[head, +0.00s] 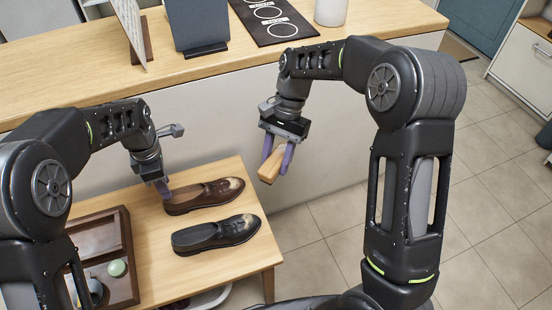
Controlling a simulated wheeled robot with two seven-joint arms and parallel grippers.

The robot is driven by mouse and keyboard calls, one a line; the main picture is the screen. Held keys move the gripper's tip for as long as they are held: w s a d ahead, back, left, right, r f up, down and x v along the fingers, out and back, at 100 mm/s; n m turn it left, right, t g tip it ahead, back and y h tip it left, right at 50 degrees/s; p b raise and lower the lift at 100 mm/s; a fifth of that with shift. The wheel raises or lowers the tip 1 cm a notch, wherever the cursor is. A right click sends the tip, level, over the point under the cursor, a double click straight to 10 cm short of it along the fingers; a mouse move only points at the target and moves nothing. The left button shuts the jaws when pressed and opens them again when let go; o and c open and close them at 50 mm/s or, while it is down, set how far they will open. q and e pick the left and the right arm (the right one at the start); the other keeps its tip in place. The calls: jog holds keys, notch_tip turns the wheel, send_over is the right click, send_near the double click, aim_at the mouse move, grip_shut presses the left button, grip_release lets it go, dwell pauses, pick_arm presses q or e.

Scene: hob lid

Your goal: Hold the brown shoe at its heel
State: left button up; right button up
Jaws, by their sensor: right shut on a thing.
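The brown shoe (207,195) lies on the low wooden table, its toe to the right and its heel to the left. A black shoe (215,234) lies in front of it. My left gripper (163,188) points down at the brown shoe's heel end. Its purple fingers overlap in this view, so I cannot tell whether they are open or touch the heel. My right gripper (278,163) is shut on a light wooden block (275,166), held in the air to the right of the shoes.
A dark wooden tray (128,262) with a green round tin (117,268) stands at the table's left. Tiled floor lies open to the right.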

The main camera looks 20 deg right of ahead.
aim_at(174, 205)
pick_arm(q)
notch_tip(174, 205, down, 11)
jog(key=b, duration=0.8)
jog(key=shift+w, duration=0.15)
grip_shut()
jog(key=shift+c, duration=0.5)
grip_release()
grip_shut()
dwell(1.2)
